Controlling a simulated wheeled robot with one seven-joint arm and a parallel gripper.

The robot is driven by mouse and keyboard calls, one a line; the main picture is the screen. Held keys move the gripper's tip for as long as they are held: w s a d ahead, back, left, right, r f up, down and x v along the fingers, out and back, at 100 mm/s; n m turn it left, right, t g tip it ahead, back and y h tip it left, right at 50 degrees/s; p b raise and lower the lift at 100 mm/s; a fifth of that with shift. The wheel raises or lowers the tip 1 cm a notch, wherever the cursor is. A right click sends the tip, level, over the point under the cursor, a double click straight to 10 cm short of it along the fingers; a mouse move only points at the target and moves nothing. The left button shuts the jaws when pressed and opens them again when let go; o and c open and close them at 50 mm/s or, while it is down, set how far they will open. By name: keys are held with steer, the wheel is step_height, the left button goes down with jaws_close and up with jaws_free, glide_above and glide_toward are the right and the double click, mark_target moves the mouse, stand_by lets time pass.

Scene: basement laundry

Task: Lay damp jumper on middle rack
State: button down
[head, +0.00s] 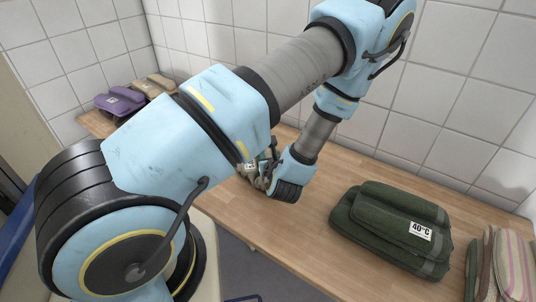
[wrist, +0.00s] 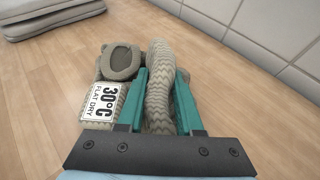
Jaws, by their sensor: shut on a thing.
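The jumper (wrist: 108,75) is a grey-beige patterned knit bundle with a white tag reading "30°C FLAT DRY". In the wrist view my gripper (wrist: 161,95) has its teal fingers on either side of one thick fold of it. The bundle is on or just above the wooden worktop; I cannot tell which. In the head view the jumper (head: 260,173) shows only in part, beside my wrist, with the rest hidden by my arm. No middle rack can be made out in either view.
The wooden worktop (head: 290,225) runs along tiled walls. A dark green folded bundle (head: 380,232) tagged "40°C" lies to the right, with striped cloths (head: 515,262) beyond it. Purple (head: 118,102) and tan bundles lie at the far left. Grey folded cloths (wrist: 45,15) show in the wrist view.

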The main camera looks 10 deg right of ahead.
steer(key=shift+f, duration=0.1)
steer(key=c, duration=1)
jaws_free()
steer(key=shift+f, duration=0.1)
steer(key=o, duration=0.4)
steer(key=shift+o, duration=0.2)
